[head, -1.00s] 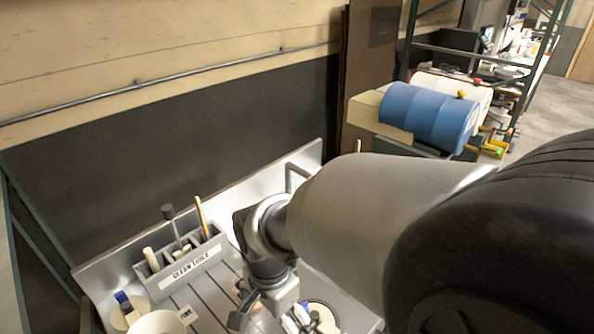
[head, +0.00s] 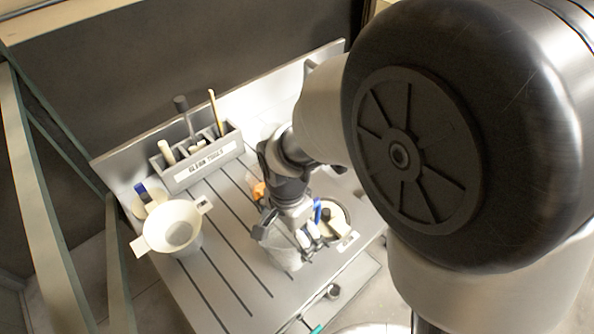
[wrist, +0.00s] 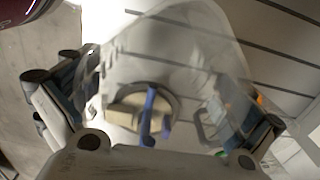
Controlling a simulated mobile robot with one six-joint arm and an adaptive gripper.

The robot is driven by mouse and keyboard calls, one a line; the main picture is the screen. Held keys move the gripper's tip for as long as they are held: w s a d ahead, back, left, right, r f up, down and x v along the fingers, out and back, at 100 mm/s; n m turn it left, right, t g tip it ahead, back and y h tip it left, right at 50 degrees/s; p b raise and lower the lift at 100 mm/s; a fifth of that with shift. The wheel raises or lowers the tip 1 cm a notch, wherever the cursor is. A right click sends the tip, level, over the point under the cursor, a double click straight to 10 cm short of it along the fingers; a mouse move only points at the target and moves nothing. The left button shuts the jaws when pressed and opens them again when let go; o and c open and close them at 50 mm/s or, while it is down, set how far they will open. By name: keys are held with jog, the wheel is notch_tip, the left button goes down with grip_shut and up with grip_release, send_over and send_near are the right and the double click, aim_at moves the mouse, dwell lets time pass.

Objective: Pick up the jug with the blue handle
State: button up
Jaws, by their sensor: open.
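A clear, see-through jug (wrist: 175,45) fills the middle of the wrist view and shows below my gripper in the head view (head: 284,259). A blue handle-like piece (wrist: 149,118) shows within its outline, over a round tub with a beige block; I cannot tell whether it joins the jug. Blue also shows beside my gripper in the head view (head: 317,210). My gripper (wrist: 160,85) is open, with a finger on either side of the jug's outline. In the head view my gripper (head: 284,228) is over the bench and partly hides the jug. Contact is unclear.
The grooved bench (head: 215,285) has clear room in front. A grey tool holder (head: 202,161) stands at the back. A cream funnel-like bowl (head: 172,228) and another blue piece (head: 141,189) are at the left. A round tub (head: 335,222) and orange item (head: 258,190) are close to my gripper.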

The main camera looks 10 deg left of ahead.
jog(key=shift+c, duration=0.4)
jog(key=c, duration=0.7)
jog(key=shift+r, duration=0.1)
